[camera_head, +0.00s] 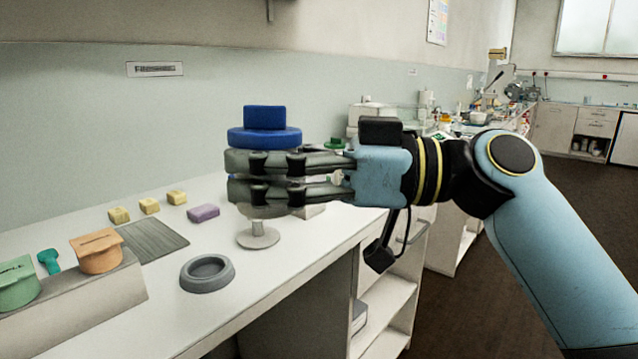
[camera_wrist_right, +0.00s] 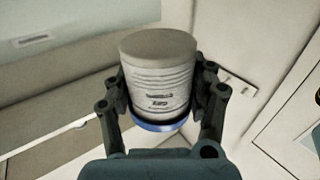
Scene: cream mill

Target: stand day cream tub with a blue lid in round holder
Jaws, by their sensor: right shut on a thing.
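The day cream tub shows its blue lid (camera_head: 265,138) above my right gripper (camera_head: 242,176) in the head view, lid up and about upright. My right gripper is shut around the tub's body and holds it above the table. In the right wrist view the tub's pale, labelled body (camera_wrist_right: 160,75) sits between the fingers (camera_wrist_right: 163,105), with the blue lid (camera_wrist_right: 160,126) nearest the palm side of the picture. The round holder (camera_head: 207,276) is a grey ring on the table, empty, below and left of the gripper. My left gripper is out of view.
A small white pedestal (camera_head: 258,240) stands below the gripper, right of the holder. Yellow blocks (camera_head: 149,205), a purple block (camera_head: 203,213) and a grey ribbed mat (camera_head: 152,240) lie behind. Orange (camera_head: 98,252) and green (camera_head: 18,285) containers are at left. The front table edge is close.

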